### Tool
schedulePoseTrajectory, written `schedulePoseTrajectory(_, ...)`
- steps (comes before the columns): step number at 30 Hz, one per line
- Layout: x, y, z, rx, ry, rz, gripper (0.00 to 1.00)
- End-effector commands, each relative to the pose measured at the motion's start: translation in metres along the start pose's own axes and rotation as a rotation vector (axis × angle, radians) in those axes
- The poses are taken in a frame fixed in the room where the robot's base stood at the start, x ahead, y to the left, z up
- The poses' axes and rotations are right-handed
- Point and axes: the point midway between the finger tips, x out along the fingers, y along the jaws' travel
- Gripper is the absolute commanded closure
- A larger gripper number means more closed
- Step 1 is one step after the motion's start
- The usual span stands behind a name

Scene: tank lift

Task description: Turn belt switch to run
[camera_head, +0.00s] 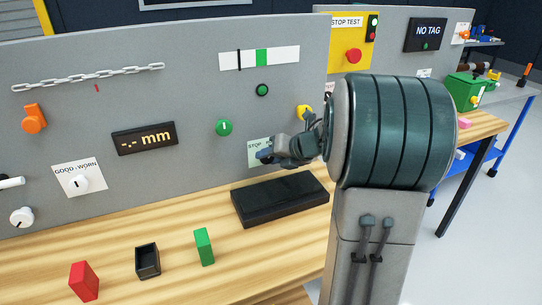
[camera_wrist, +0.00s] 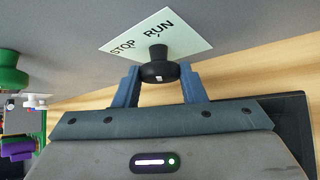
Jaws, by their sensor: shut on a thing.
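The belt switch is a black round knob (camera_wrist: 158,70) on a pale label plate (camera_wrist: 180,30) printed STOP and RUN, on the grey panel. In the wrist view my gripper (camera_wrist: 160,75) has one blue-grey finger on each side of the knob and is shut on it. A small white mark shows on the knob's near edge; I cannot tell which word the knob points to. In the head view my gripper (camera_head: 268,156) is at the plate (camera_head: 256,146), covering the knob and the RUN word.
A black flat belt unit (camera_head: 280,203) lies on the wooden bench just below my gripper. Red (camera_head: 84,281) and green (camera_head: 204,246) blocks and a black open box (camera_head: 147,261) stand at the front.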

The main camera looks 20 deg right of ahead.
Motion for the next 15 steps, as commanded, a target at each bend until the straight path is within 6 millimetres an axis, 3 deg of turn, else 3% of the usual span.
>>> schedulePoseTrajectory(15, 0.0001, -0.0016, -0.0003, 0.088, 0.001, 0.087, 0.86)
